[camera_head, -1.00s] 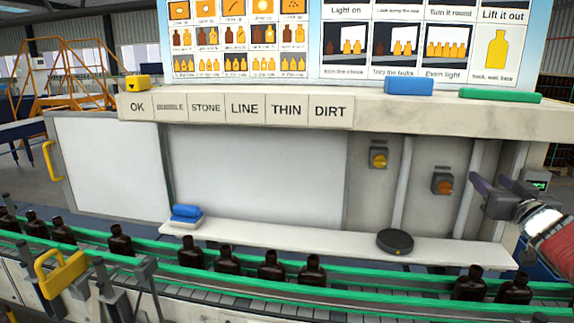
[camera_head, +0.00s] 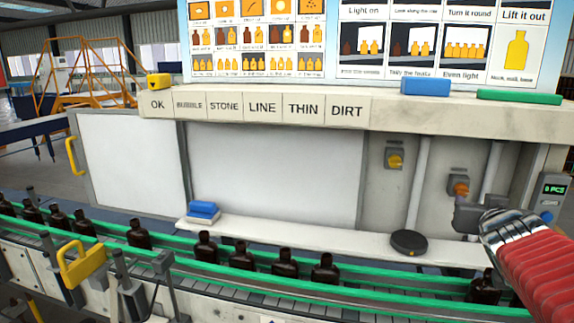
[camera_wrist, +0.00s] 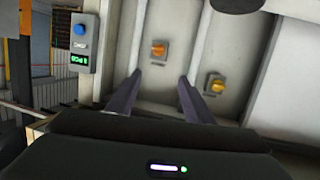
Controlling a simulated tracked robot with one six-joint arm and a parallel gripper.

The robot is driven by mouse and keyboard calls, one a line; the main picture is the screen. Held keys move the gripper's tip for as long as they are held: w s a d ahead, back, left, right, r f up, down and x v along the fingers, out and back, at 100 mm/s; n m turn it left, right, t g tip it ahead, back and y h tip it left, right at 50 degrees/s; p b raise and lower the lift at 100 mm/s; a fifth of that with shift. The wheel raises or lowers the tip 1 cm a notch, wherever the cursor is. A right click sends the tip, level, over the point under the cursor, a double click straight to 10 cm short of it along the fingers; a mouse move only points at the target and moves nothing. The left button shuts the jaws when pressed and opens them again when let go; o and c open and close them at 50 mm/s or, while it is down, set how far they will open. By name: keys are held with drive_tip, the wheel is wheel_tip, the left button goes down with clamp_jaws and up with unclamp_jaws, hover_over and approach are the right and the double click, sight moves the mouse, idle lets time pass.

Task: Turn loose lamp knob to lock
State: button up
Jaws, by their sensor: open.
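Two rotary knobs in grey boxes are on the upright panel; I cannot tell which is the lamp knob. The orange knob (camera_head: 460,189) is at the right and also shows in the wrist view (camera_wrist: 158,50). The yellow knob (camera_head: 395,161) is higher and to the left; it shows at the right in the wrist view (camera_wrist: 217,86). My gripper (camera_head: 466,208) is open and empty, just below the orange knob in the head view. In the wrist view its fingertips (camera_wrist: 159,75) are apart, with the orange knob seen between and beyond them. No contact shows.
A white ledge (camera_head: 330,236) below the panel carries a black disc (camera_head: 408,243) and blue pads (camera_head: 203,212). Dark bottles (camera_head: 285,265) stand on the conveyor between green rails. A counter box (camera_head: 553,190) with a blue button is right of the orange knob. An overhanging shelf (camera_head: 440,112) is above.

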drive_tip(key=s+a+f+n+g+y, duration=0.1)
drive_tip(key=s+a+f+g+y, duration=0.1)
drive_tip(key=s+a+f, duration=0.4)
drive_tip(key=s+a+f+n+g+y, duration=0.2)
drive_tip(key=s+a+f, duration=0.4)
drive_tip(key=a, duration=0.6)
drive_tip(key=s+a+f+n+g+y, duration=0.1)
drive_tip(key=s+a+f+g+y, duration=0.2)
drive_tip(key=s+a+f, duration=0.3)
drive_tip(key=s+a+g, duration=0.1)
drive_tip(key=s+a, duration=0.2)
drive_tip(key=shift+s+a+n, duration=0.3)
drive_tip(key=shift+s+n, duration=0.1)
drive_tip(key=shift+c, duration=0.5)
